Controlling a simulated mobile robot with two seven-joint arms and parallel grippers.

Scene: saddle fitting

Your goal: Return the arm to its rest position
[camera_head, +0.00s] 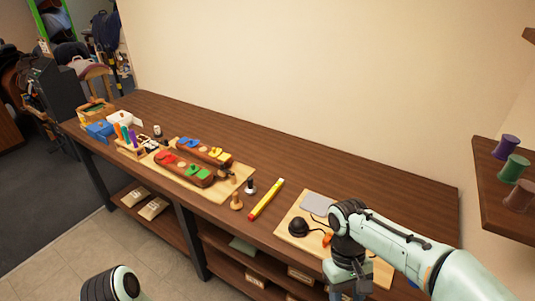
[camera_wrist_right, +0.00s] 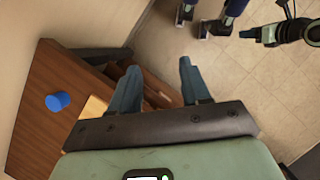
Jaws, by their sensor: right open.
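My right arm comes in from the right in the head view. Its gripper (camera_head: 350,290) hangs low over the front edge of the workbench (camera_head: 330,155), partly cut off by the frame. In the right wrist view my right gripper (camera_wrist_right: 158,88) has its two fingers spread wide, with nothing held between them. A dark rounded part of my left arm (camera_head: 112,284) shows at the bottom left. An arm-like part (camera_wrist_right: 275,34) at the top right of the wrist view may be my left gripper; its jaws are unclear.
A board with a black round object (camera_head: 298,227) lies by my right arm. A yellow bar (camera_head: 266,199) and two padded strips (camera_head: 184,169) (camera_head: 204,152) lie farther left. Spools (camera_head: 515,168) stand on the right shelf. A blue cylinder (camera_wrist_right: 57,101) shows in the wrist view.

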